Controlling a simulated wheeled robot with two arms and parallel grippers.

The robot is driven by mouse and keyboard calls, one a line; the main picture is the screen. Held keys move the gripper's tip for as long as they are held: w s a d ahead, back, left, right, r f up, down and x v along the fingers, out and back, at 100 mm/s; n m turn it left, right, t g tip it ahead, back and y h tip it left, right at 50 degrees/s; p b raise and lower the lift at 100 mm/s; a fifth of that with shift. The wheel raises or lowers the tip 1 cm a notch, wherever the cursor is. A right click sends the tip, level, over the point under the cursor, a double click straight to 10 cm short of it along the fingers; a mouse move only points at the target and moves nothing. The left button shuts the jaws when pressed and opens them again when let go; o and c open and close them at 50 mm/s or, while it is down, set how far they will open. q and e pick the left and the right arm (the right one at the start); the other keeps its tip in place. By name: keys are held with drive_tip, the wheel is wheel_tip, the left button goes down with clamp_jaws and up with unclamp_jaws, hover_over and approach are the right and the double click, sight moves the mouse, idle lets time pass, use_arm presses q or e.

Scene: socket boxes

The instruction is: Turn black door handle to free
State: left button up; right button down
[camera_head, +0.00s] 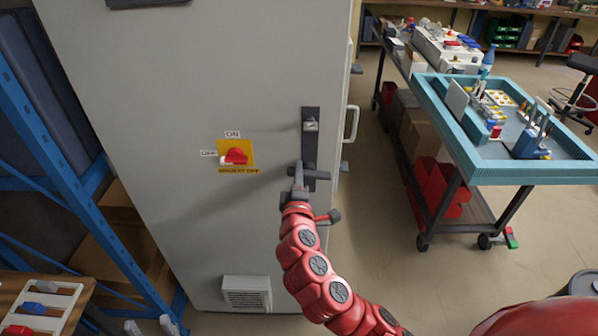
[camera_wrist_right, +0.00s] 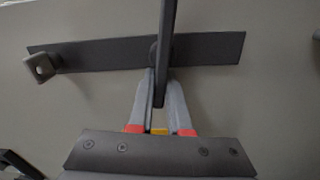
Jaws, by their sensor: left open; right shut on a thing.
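The black door handle is on the grey cabinet door (camera_head: 190,110). Its upright black plate (camera_head: 310,140) carries a dark lever (camera_head: 318,175), which sticks out sideways, about square to the plate. In the right wrist view the lever (camera_wrist_right: 167,35) crosses the plate (camera_wrist_right: 210,48). My right gripper (camera_head: 298,178) is shut on the lever; its fingers (camera_wrist_right: 160,100) lie on either side of it in the wrist view. The lever's gripped end is partly hidden by the fingers. My left gripper (camera_head: 150,327) is open and empty at the bottom left edge, away from the cabinet handle.
A red and yellow rotary switch (camera_head: 236,156) sits left of the handle. A vent (camera_head: 246,294) is low on the door. A blue rack (camera_head: 75,170) stands left. A trolley with a teal-edged tray (camera_head: 520,175) stands right. Floor between cabinet and trolley is clear.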

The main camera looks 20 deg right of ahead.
drive_tip(key=shift+f+n, duration=0.15)
drive_tip(key=shift+n, duration=0.65)
drive_tip(key=shift+f, duration=0.1)
drive_tip(key=c, duration=0.9)
unclamp_jaws()
drive_tip(key=shift+o, duration=0.2)
drive_tip(key=shift+s, duration=0.1)
drive_tip(key=shift+s+a+f, duration=0.1)
drive_tip(key=shift+s, duration=0.25)
drive_tip(key=p+v, duration=0.4)
drive_tip(key=v, duration=1.2)
drive_tip(key=shift+s+p, duration=0.25)
drive_tip(key=shift+p, duration=0.1)
